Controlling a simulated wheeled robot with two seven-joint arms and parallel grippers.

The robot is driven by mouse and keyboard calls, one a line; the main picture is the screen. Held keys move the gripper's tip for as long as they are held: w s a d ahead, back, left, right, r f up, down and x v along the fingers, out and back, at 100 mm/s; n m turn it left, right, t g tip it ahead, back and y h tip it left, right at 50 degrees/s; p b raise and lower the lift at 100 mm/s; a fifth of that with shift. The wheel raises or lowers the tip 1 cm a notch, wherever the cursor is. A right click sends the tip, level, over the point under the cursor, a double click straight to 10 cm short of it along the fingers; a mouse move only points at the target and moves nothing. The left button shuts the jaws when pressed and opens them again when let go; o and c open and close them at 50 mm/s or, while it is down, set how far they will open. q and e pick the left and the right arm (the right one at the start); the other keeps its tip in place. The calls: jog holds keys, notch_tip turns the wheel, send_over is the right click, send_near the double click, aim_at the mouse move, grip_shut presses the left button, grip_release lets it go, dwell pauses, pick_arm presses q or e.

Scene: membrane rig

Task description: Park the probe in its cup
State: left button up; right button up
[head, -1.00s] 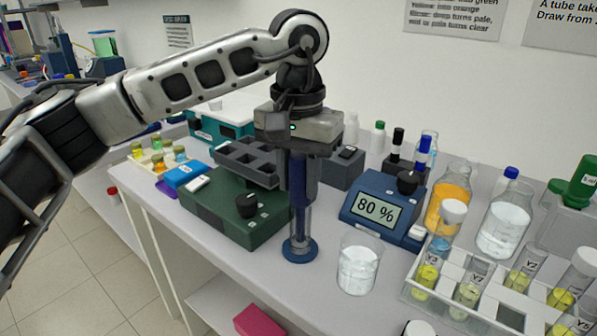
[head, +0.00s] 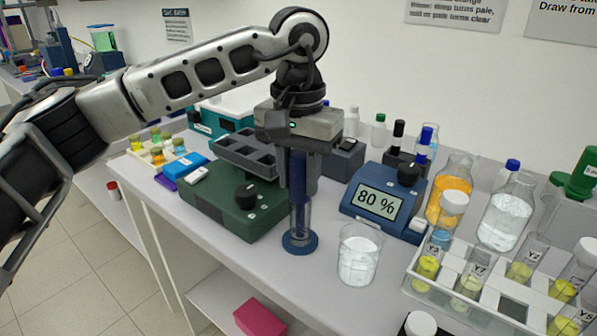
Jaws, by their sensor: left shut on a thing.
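My left gripper (head: 298,160) points straight down and is shut on the probe (head: 297,178), a dark blue upright rod. Directly below stands the probe's cup (head: 300,241), a narrow clear tube on a round blue foot on the bench. The probe is lined up with the clear tube, and its lower end appears to be within the tube's upper part. The gripper's fingers hide the rim, so I cannot tell exactly how deep it sits. My right gripper is not in view.
A green device with a knob (head: 232,211) stands close left of the cup. A glass beaker of clear liquid (head: 359,257) stands close right. Behind it is a blue meter reading 80 % (head: 377,203). A tube rack (head: 420,262) fills the right; the bench's front edge is near.

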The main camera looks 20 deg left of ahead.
pick_arm(q)
jog(key=shift+f, duration=0.15)
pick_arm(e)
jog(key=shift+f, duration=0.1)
pick_arm(q)
jog(key=o, duration=0.9)
jog(key=shift+o, duration=0.2)
notch_tip(320, 180, up, 16)
jog(key=p, duration=0.2)
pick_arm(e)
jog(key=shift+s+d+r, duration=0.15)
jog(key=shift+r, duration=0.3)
pick_arm(q)
jog(key=shift+s, duration=0.1)
